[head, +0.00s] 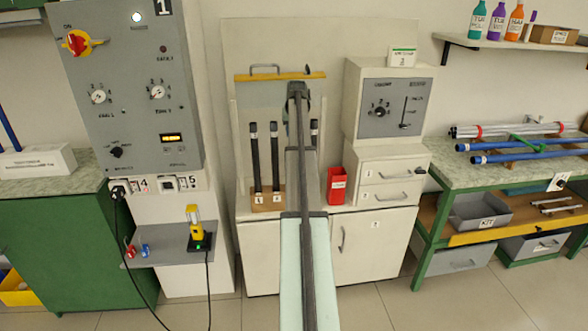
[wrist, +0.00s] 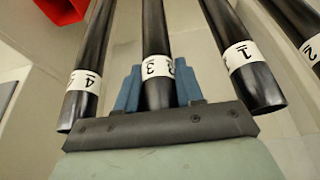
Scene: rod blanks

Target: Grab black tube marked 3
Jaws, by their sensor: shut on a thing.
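The black tube marked 3 (wrist: 157,92) stands between my gripper's two blue fingers in the wrist view, with its white label just beyond them. My gripper (wrist: 158,82) is shut on this tube near its labelled end. In the head view my gripper (head: 298,92) is at the top of the tube row, and my arm hides tube 3. Whether the tube is raised cannot be told.
In the wrist view, black tubes marked 4 (wrist: 88,75) and 1 (wrist: 240,60) stand close on either side, and tube 2 (wrist: 295,25) is farther right. A red bin (head: 337,186) stands right of the row.

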